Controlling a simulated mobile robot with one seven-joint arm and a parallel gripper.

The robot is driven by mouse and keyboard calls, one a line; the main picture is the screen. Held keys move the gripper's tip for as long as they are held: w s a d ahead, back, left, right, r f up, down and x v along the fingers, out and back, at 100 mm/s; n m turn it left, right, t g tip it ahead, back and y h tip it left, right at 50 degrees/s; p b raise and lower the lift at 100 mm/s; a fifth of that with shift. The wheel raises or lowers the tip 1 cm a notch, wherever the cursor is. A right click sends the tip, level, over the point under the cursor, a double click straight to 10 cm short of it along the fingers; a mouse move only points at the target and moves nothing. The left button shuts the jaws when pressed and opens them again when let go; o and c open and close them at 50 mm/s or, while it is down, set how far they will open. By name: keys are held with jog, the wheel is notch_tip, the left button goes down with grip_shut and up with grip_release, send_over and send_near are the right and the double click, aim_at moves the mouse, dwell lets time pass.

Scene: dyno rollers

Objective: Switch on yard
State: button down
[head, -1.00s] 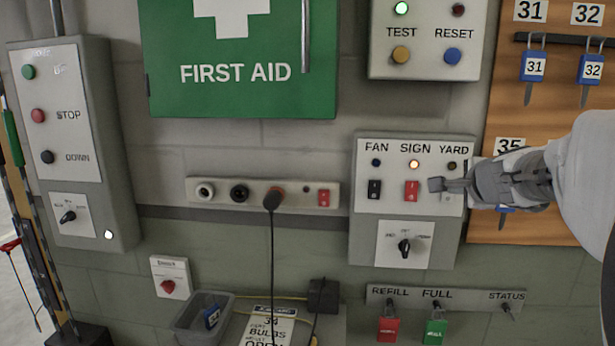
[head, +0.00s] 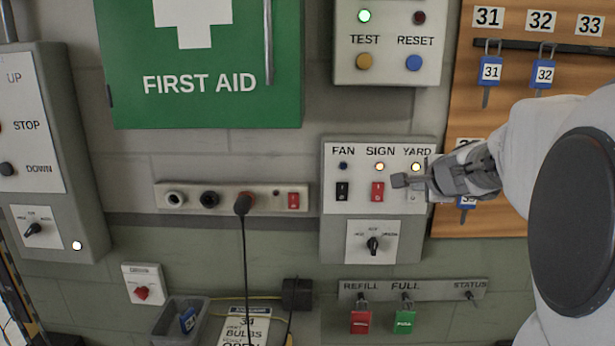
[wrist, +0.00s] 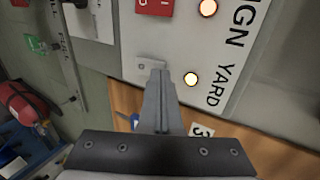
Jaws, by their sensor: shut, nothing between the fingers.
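The switch panel (head: 329,226) on the wall carries FAN, SIGN and YARD labels. The white YARD rocker switch (head: 413,196) is under the YARD label and partly hidden by my gripper. The YARD lamp (head: 415,167) glows, and it also glows in the wrist view (wrist: 190,79). The SIGN lamp (head: 379,167) is lit above its red switch (head: 377,192). The FAN lamp (head: 343,166) is dark above a black switch (head: 342,191). My gripper (head: 400,181) is shut and empty in front of the panel; in the wrist view its fingertips (wrist: 160,75) overlap the white switch's edge. Contact cannot be told.
A rotary knob (head: 373,245) sits below the switches. The key board (head: 453,110) with blue tags is right, behind my arm. A socket strip (head: 232,196) with a plugged cord is left.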

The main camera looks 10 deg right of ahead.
jog(key=shift+r+p, duration=0.5)
jog(key=shift+r, duration=0.2)
jog(key=shift+s, duration=0.1)
